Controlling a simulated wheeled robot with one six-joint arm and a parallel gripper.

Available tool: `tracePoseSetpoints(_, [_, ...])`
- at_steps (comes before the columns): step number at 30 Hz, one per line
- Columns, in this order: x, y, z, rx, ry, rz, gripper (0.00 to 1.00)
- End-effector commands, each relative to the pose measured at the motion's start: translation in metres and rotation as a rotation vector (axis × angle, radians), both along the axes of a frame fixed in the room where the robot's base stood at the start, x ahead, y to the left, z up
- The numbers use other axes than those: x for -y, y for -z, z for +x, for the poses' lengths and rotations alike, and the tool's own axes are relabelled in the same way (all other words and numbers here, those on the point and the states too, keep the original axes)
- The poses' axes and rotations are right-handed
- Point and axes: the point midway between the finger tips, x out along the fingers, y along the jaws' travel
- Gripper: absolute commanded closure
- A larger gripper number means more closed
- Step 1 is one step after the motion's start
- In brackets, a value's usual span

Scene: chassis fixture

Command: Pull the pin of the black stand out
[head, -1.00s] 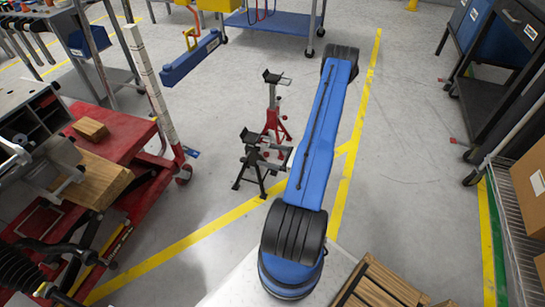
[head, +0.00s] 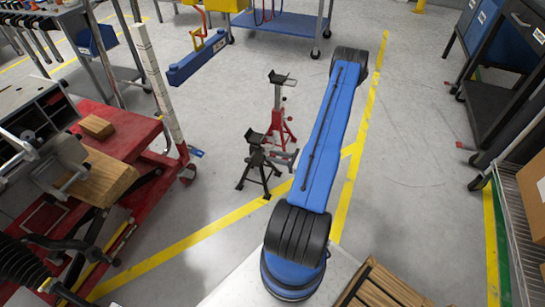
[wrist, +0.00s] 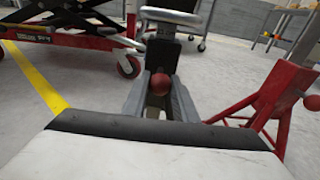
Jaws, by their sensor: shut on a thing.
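The black stand (head: 256,161) stands upright on the floor left of my blue arm in the head view. Its post and metal saddle (wrist: 171,18) rise behind my fingers in the wrist view. My gripper (wrist: 160,92) is shut on the red ball knob of the pin (wrist: 159,84), between its two grey fingers. In the head view the grey end of my gripper (head: 284,157) shows just right of the stand, partly hidden by my arm. The pin's shaft is hidden behind the knob, so I cannot tell how much of it sits in the stand.
A red stand (head: 280,117) is close behind the black one; its leg and red knob (wrist: 312,102) show at right in the wrist view. A red lift cart (head: 115,140) stands at left. Grey floor with yellow lines is clear around the stands.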

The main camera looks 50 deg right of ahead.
Motion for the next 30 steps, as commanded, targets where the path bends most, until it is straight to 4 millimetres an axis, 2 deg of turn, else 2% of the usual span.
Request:
tracePoseSetpoints(25, [0.014, 0.000, -0.032, 0.000, 0.002, 0.000, 0.97])
tracePoseSetpoints(26, [0.013, 0.000, -0.031, 0.000, 0.001, 0.000, 0.67])
tracePoseSetpoints(30, [0.013, 0.000, -0.031, 0.000, 0.001, 0.000, 0.34])
